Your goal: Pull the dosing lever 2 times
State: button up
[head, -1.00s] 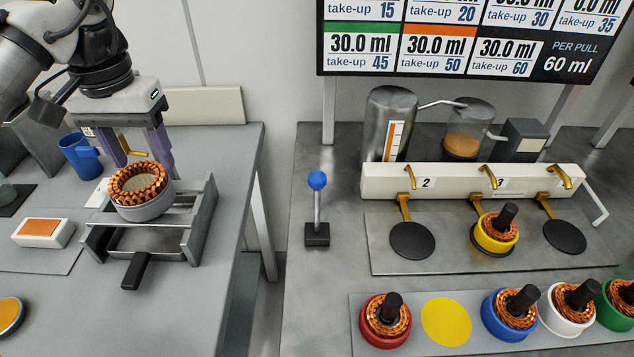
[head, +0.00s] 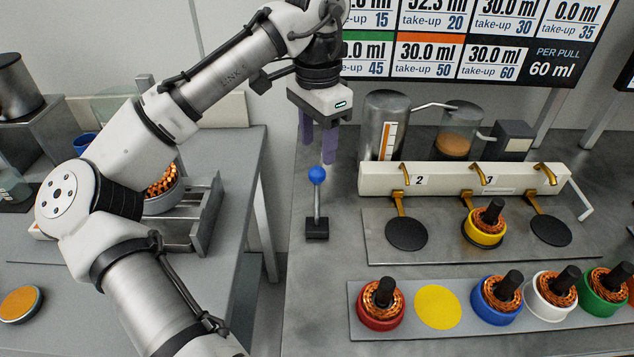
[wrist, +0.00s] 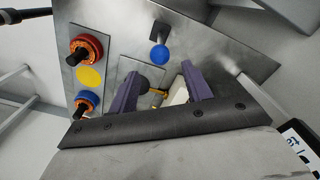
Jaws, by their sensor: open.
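The dosing lever (head: 317,200) stands upright on the right bench, with a blue ball knob (head: 317,175) on a thin metal rod and a dark block base. My gripper (head: 318,158) is open and empty, with its purple fingers pointing down just above and behind the blue knob. In the wrist view the blue knob (wrist: 159,54) lies beyond the open fingertips (wrist: 157,82), apart from them. The tall metal tank (head: 387,125) with an orange level gauge and the clear vessel (head: 462,130) with orange liquid stand to the right.
A white manifold (head: 452,181) with brass taps and round dark pads is right of the lever. A yellow-ringed stator (head: 485,230) sits on the middle pad. More stators and a yellow disc (head: 438,307) line the front. The sign (head: 470,50) hangs above.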

aim_at(317, 184)
notch_tip(317, 184, down, 10)
jog(key=shift+f+p, duration=0.1)
jog(key=shift+p, duration=0.5)
grip_shut()
